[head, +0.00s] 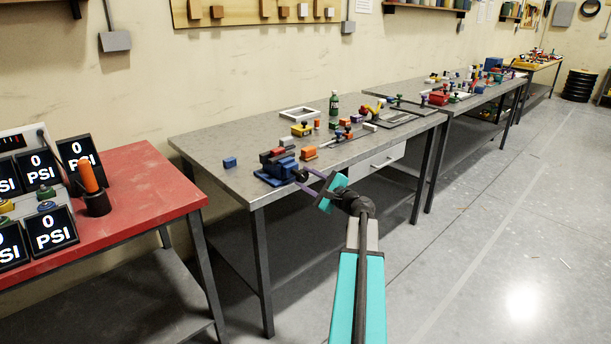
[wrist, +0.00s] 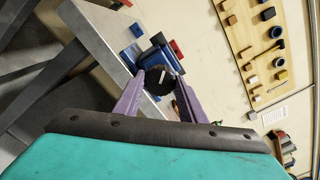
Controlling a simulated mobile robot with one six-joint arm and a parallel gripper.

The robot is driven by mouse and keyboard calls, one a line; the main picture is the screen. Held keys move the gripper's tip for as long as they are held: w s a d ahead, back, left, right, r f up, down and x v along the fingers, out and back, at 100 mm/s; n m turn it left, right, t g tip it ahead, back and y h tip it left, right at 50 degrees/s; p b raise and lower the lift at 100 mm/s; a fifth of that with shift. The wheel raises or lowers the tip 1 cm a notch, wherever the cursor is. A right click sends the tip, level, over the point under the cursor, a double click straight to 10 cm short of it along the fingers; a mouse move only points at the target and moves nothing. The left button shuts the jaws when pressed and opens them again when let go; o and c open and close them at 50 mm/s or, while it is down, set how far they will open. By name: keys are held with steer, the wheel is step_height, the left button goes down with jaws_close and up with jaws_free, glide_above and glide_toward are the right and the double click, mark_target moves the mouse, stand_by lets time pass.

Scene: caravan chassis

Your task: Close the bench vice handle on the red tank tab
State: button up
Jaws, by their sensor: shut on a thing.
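The blue bench vice (head: 277,171) sits at the near front corner of the grey workbench. A red block (head: 272,155), perhaps the tank tab, shows at the vice's top. In the wrist view the blue vice (wrist: 157,56) is behind a dark round handle (wrist: 160,80) with a pale mark. My gripper (head: 302,174) reaches to the vice's front from the right. In the wrist view its purple fingers (wrist: 158,92) stand on both sides of the dark handle, shut on it. The contact faces and the vice jaws are partly hidden.
A red table (head: 150,185) with PSI displays stands at the left. The floor (head: 480,230) at right is clear.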

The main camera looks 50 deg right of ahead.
steer(key=shift+s+f+m+p, duration=0.1)
steer(key=shift+m+p, duration=0.25)
steer(key=shift+m, duration=0.35)
steer(key=o, duration=1)
steer(key=s, duration=0.4)
steer(key=s+b, duration=0.1)
steer(key=s, duration=0.4)
steer(key=s+a, duration=0.1)
steer(key=s, duration=0.3)
steer(key=shift+s, duration=0.4)
steer(key=shift+w, duration=0.1)
